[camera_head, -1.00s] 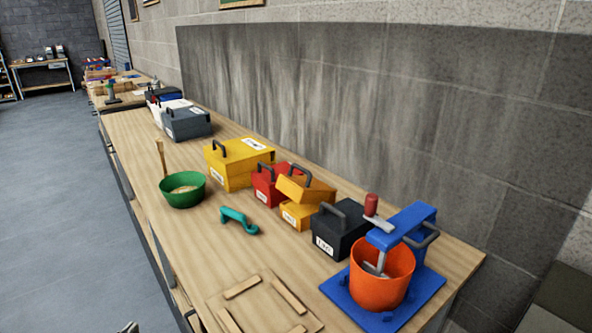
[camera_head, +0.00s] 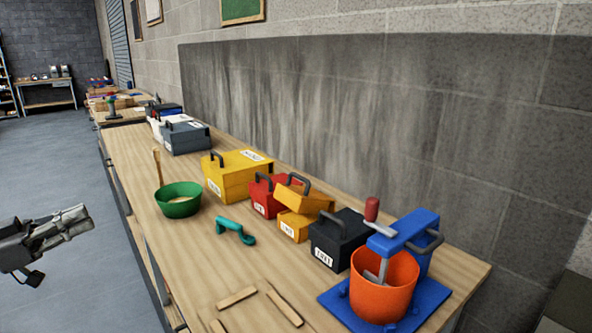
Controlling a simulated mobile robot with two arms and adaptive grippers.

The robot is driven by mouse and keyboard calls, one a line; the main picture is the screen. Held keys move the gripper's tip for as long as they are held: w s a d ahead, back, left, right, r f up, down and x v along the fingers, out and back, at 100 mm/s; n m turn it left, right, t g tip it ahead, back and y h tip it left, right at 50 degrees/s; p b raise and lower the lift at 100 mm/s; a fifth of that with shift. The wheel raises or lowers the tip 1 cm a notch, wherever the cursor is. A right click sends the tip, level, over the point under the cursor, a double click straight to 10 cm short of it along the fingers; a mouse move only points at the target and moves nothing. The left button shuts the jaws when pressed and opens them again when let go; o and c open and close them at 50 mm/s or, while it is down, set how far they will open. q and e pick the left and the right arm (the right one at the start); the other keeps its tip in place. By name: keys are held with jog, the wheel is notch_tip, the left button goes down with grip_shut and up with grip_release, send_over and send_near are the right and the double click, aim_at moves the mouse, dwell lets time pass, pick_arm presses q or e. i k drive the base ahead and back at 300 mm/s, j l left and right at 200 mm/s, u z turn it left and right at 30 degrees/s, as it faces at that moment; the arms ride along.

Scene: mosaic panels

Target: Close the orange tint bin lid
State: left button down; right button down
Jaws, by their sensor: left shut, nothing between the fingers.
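The orange tint bin (camera_head: 293,226) stands on the bench between a red bin and a black bin. Its lid (camera_head: 305,199) is tilted up, with a dark handle on it, and a gap shows between lid and box. My left gripper (camera_head: 80,217) is at the left edge of the view, over the floor beside the bench. It is shut and empty, well apart from the orange bin. My right gripper is not in view.
A red bin (camera_head: 262,197), a black bin (camera_head: 338,240) and a yellow bin (camera_head: 236,175) stand close by. A teal handle-shaped tool (camera_head: 234,230) and a green bowl (camera_head: 180,206) lie in front. An orange bucket (camera_head: 383,290) under a blue mixer stands at right.

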aim_at(301, 199)
jog(key=i+l, duration=0.15)
jog(key=l, duration=0.2)
jog(key=i+l, duration=0.2)
jog(key=l, duration=0.15)
jog(key=i+l, duration=0.15)
jog(key=l, duration=0.2)
jog(key=i+l, duration=0.2)
jog(key=l, duration=0.15)
jog(key=i+l, duration=0.15)
jog(key=l, duration=0.2)
